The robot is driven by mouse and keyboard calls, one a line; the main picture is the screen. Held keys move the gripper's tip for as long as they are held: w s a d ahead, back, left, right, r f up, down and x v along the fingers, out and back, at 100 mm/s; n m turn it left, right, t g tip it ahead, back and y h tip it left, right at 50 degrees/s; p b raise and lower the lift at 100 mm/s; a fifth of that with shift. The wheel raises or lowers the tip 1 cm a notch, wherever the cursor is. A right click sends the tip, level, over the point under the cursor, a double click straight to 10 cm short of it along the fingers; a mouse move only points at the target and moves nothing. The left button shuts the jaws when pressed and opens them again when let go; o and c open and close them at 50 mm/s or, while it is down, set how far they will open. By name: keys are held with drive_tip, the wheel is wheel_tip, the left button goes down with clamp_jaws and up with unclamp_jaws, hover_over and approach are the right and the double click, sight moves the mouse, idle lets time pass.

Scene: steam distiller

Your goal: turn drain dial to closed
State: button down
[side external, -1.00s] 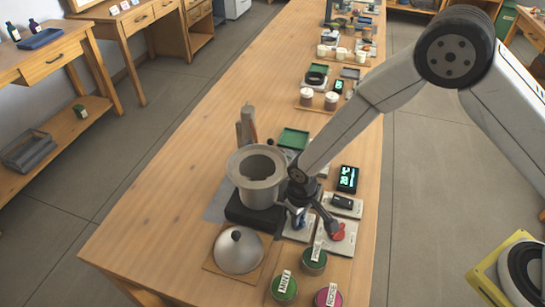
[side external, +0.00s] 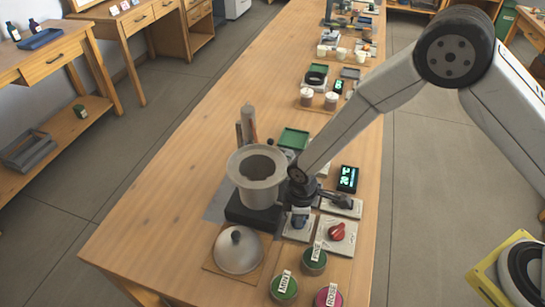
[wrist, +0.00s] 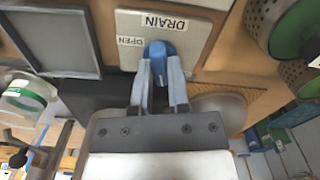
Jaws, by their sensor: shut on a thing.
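The drain dial is a blue knob (wrist: 160,50) on a pale plate (wrist: 198,30). The plate carries the labels DRAIN and OPEN, both upside down in the wrist view. My gripper (wrist: 161,75) has its two grey fingers closed on either side of the knob. In the side view my gripper (side external: 300,208) is down at the drain plate (side external: 293,236), beside the pot's dark base. The fingers hide part of the knob, and a CLOSED label cannot be made out.
A red dial (side external: 337,231) sits on the plate to the right. The grey pot (side external: 256,192) stands close on the left. A domed lid (side external: 238,251) and labelled jars (side external: 284,287) lie in front. A lit display (side external: 347,179) is behind right.

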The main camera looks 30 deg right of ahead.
drive_tip(key=n, duration=0.4)
drive_tip(key=shift+n, duration=0.3)
drive_tip(key=n, duration=0.4)
drive_tip(key=shift+n, duration=0.3)
drive_tip(key=c, duration=0.6)
unclamp_jaws()
drive_tip(key=shift+r, duration=0.2)
drive_tip(key=shift+r, duration=3.75)
